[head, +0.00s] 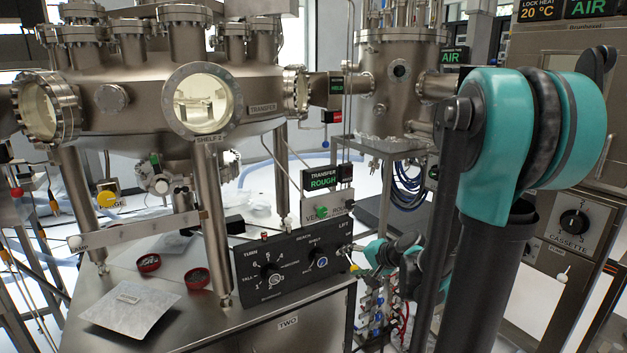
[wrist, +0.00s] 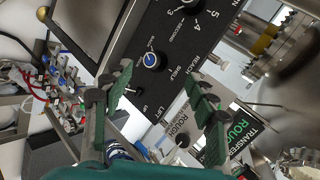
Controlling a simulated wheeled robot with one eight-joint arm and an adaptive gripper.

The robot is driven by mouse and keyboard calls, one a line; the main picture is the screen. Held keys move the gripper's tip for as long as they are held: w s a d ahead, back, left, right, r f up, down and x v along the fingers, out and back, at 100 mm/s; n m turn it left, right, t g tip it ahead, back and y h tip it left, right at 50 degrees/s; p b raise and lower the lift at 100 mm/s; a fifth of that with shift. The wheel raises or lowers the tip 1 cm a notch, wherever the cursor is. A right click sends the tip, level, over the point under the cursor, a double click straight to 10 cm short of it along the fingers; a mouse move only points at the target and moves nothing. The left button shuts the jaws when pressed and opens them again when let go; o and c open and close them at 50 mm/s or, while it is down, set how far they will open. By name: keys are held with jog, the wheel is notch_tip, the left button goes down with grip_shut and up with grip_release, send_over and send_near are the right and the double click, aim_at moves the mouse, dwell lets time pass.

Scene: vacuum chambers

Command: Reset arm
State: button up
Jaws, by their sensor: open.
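My gripper (wrist: 160,80) is open and empty in the wrist view, with its two green fingers spread apart. The black control panel (wrist: 205,25) lies beyond the fingers, with a blue-centred knob (wrist: 152,60) marked shelf between and beyond the tips. A lift marking and a small lever are near the left finger; whether the finger touches the lever cannot be told. In the head view, my teal arm bends down behind its large near joint, and the wrist is at the right end of the control panel (head: 252,290). The fingers are small and partly hidden there.
A steel transfer chamber (head: 240,95) stands above the bench on legs. A valve box (head: 328,207) with a green rough display is behind the panel. Red dishes (head: 148,263) and a pale sheet (head: 130,305) lie on the bench. Cables and tubes crowd the area below my wrist.

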jog(key=s+d+f+n+g+h, duration=0.2)
jog(key=s+d+f+n+h, duration=0.1)
jog(key=s, duration=0.6)
jog(key=s+d+f+n+g+h, duration=0.2)
jog(key=s+d+f+n+h, duration=0.2)
jog(key=s, duration=0.5)
jog(key=shift+s+d, duration=0.2)
jog(key=shift+s, duration=0.15)
